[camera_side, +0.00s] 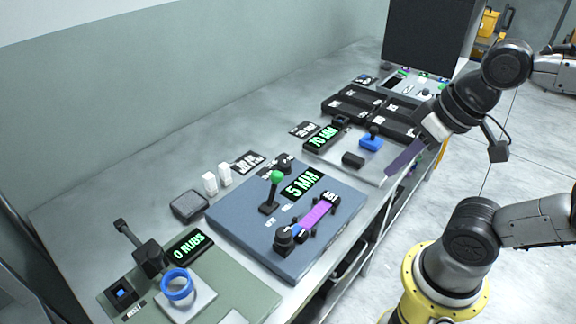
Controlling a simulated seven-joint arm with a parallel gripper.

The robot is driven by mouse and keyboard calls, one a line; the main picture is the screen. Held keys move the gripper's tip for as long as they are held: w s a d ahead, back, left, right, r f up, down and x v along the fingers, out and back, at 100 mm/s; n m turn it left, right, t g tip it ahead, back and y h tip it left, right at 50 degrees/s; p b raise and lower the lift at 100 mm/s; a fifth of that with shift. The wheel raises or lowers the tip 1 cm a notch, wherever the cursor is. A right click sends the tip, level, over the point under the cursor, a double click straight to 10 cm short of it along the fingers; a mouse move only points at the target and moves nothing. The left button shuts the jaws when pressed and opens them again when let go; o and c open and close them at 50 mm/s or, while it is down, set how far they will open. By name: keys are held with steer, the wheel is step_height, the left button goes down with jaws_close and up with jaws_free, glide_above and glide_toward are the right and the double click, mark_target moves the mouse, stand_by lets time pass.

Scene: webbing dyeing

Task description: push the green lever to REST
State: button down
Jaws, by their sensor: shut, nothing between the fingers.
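The green lever (276,178) is a green ball on a dark stem, standing on a blue-grey panel (235,222) in the middle of the bench. Its stem leans slightly right in the picture. Small white labels lie on the panel near its base, too small to read, so I cannot tell which position it is at. My gripper (394,169) points down-left over the bench's right edge, by the grey panel beyond. Its dark, purplish fingers look shut and empty. It is well to the right of the lever and apart from it.
A "5 MM" display (301,185) and a purple strip (319,214) between black fittings sit right of the lever. A blue knob (371,142) stands on the farther panel. A blue ring (177,285) and "0 RUBS" display (188,247) are at the near left.

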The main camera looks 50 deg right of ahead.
steer(key=w+a+r+m+g+y, duration=0.25)
steer(key=w+m+g+y, duration=0.35)
steer(key=w+m, duration=0.65)
steer(key=w+d+f+m+t+y, duration=0.1)
steer(key=w+d+f+m+y, duration=0.1)
steer(key=d, duration=0.5)
steer(key=w+d+f+m+t+y, duration=0.1)
steer(key=w+d+f+m+y, duration=0.1)
steer(key=w+d+f+m, duration=0.2)
steer(key=w+d+f, duration=0.2)
steer(key=d+f, duration=0.1)
steer(key=shift+t, duration=0.4)
steer(key=shift+f, duration=0.15)
glide_toward(276, 185)
steer(key=f, duration=0.1)
steer(key=d+f, duration=0.1)
steer(key=f, duration=0.2)
steer(key=shift+w+d, duration=0.2)
steer(key=shift+d, duration=0.2)
steer(key=a, duration=0.3)
steer(key=shift+w+a+r, duration=0.1)
steer(key=shift+w+r, duration=0.1)
steer(key=shift+w, duration=0.15)
steer(key=shift+w+a+r, duration=0.1)
steer(key=shift+a, duration=0.3)
